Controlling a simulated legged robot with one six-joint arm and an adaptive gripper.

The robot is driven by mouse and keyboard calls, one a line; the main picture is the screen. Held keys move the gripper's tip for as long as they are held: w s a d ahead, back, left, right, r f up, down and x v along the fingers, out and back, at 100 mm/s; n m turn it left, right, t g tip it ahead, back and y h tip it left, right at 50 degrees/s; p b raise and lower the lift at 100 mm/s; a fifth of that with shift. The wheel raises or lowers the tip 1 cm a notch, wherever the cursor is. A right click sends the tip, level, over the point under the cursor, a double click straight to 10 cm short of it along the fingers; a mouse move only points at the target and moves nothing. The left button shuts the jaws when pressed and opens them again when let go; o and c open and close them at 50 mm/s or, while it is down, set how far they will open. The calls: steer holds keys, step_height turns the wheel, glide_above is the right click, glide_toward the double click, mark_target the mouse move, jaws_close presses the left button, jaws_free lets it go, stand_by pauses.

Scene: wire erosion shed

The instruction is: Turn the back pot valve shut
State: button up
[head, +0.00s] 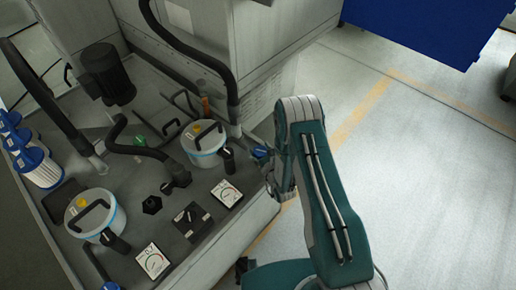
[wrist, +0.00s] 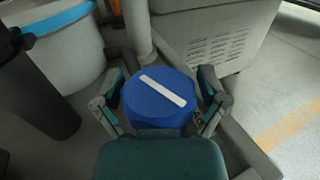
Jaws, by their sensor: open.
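The back pot (head: 205,146) is a pale drum with a blue band, a handle and a yellow cap, toward the rear of the bench. To its right is a blue valve knob (head: 260,153), partly hidden by my arm. In the wrist view the blue knob (wrist: 152,112) fills the middle, with a white bar slanting from upper left to lower right. My gripper (wrist: 160,92) is open, with one finger on each side of the knob. I cannot tell whether either finger touches it. The back pot's wall (wrist: 66,48) shows at upper left.
The front pot (head: 93,222) stands at the lower left, near two dial gauges (head: 152,261) and a black switch (head: 193,221). Blue-and-white filters (head: 36,166) line the left. Black hoses (head: 190,48) arch over the bench. The floor (head: 420,170) at right is clear.

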steer(key=v, duration=1.2)
steer(key=shift+f, duration=0.1)
